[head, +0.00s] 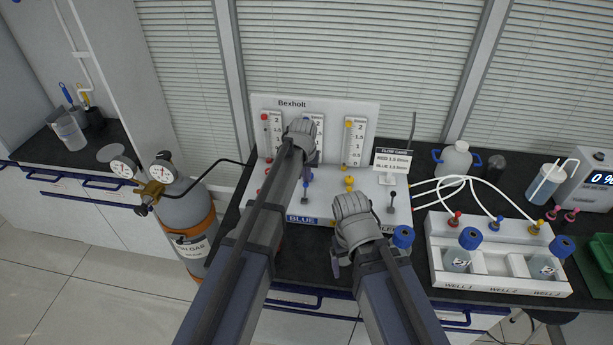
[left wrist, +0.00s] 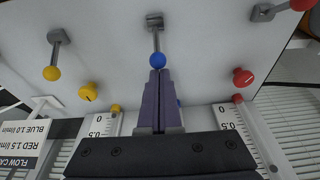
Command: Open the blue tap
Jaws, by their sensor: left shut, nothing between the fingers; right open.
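The blue tap is a grey lever with a blue ball end (left wrist: 157,60) on the white panel. In the left wrist view it points toward my fingers. My left gripper (left wrist: 158,74) is shut and empty, its fingertips right at the blue ball; I cannot tell whether they touch. In the head view, the left gripper (head: 313,160) is over the panel above the BLUE label (head: 301,219), and the wrist partly hides the blue flow tube (head: 318,122). My right gripper (head: 337,262) is open and empty in front of the panel's lower edge.
Beside the blue lever are a yellow lever (left wrist: 52,73), a yellow knob (left wrist: 88,92) and a red knob (left wrist: 243,77). A flow card (head: 393,160) stands on the panel's right. A gas cylinder (head: 186,207) stands left; a white bottle rack (head: 500,283) with tubes stands right.

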